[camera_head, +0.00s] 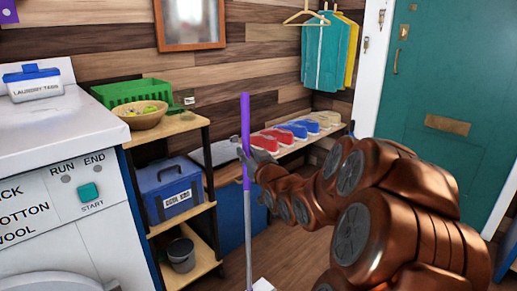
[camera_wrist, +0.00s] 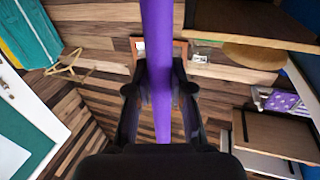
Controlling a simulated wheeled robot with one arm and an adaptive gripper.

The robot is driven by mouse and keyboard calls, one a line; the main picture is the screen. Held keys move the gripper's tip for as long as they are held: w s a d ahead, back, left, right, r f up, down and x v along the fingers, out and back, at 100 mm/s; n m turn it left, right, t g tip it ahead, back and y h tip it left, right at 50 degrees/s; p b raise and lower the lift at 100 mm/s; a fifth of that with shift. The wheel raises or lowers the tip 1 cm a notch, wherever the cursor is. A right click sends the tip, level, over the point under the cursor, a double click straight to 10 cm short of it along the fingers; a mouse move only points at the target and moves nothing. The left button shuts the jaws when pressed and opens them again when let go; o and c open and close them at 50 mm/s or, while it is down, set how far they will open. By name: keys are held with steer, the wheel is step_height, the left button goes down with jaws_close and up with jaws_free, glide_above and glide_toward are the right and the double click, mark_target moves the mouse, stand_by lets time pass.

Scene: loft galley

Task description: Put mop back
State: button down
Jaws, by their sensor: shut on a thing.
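The mop has a purple upper handle (camera_head: 246,125) and a grey lower shaft (camera_head: 249,235). It stands close to upright in front of the shelf and the bench. A small white piece (camera_head: 264,286) shows at its foot, mostly cut off by the bottom edge. My gripper (camera_head: 247,160) is shut on the purple handle. In the wrist view the purple handle (camera_wrist: 160,35) runs between the two dark fingers of my gripper (camera_wrist: 160,85). A purple plate (camera_head: 8,12) is on the wall at the top left, partly cut off.
A white washing machine (camera_head: 60,190) stands at left, with a laundry tabs box (camera_head: 35,82) on it. The shelf holds a green crate (camera_head: 132,91), a bowl (camera_head: 141,120), a blue box (camera_head: 170,188) and a bucket (camera_head: 181,255). Shoes (camera_head: 280,138) line the bench. A teal door (camera_head: 440,80) is at right.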

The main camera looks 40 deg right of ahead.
steer(key=shift+w+d+r+p, duration=0.15)
steer(key=shift+d+r+p, duration=0.2)
steer(key=shift+p, duration=0.2)
steer(key=w+d+f+p, duration=0.1)
steer(key=w+d+f, duration=0.1)
steer(key=d, duration=0.3)
steer(key=w+d+f, duration=0.3)
steer(key=w+d, duration=0.1)
steer(key=d, duration=0.1)
steer(key=shift+w+d+f+p, duration=0.15)
steer(key=shift+w+d+p, duration=0.1)
steer(key=shift+d+p, duration=0.15)
steer(key=shift+f, duration=0.1)
steer(key=c, duration=1)
jaws_free()
steer(key=shift+f, duration=0.1)
steer(key=shift+c, duration=0.2)
